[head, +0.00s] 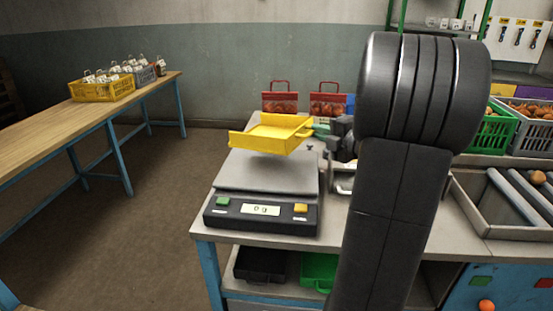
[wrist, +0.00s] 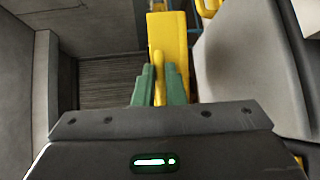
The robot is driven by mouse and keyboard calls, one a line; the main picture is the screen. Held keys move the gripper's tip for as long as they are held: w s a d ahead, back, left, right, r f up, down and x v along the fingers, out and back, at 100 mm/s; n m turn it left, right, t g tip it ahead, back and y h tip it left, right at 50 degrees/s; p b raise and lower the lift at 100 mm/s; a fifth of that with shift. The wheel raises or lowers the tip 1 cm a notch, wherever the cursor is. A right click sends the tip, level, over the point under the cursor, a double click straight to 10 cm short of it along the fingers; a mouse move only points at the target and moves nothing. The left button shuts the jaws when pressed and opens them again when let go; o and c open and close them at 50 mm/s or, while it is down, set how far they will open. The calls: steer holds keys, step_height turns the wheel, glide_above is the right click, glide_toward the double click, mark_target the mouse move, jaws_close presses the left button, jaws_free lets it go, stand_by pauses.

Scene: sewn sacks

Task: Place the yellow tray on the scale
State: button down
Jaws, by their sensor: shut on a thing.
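The yellow tray (head: 268,139) is held slightly tilted above the scale's grey plate (head: 262,173) in the head view. The scale's display (head: 262,210) reads 0 g, and a gap seems to show under the tray. My gripper (head: 321,130) is at the tray's right side, partly hidden behind my arm. In the wrist view, the green fingertips of my gripper (wrist: 159,88) are shut on a yellow handle of the tray (wrist: 177,50). Most of the tray is cut off or hidden in that view.
Two red containers (head: 280,102) stand behind the scale. A wooden table (head: 60,130) at the left carries a yellow crate (head: 102,91) of small sacks. Green crates (head: 493,131) and rollers (head: 515,196) are at the right. Black and green bins (head: 319,270) sit on the shelf below.

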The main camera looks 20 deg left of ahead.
steer(key=shift+m+t+y, duration=0.3)
steer(key=shift+t+y, duration=0.1)
steer(key=shift+y, duration=0.1)
step_height(320, 180, down, 10)
steer(key=shift+s+d+f+b, duration=0.1)
steer(key=shift+f+b, duration=0.05)
steer(key=shift+b, duration=0.65)
steer(key=c, duration=1.5)
jaws_free()
steer(key=b+v, duration=0.1)
steer(key=v, duration=1.1)
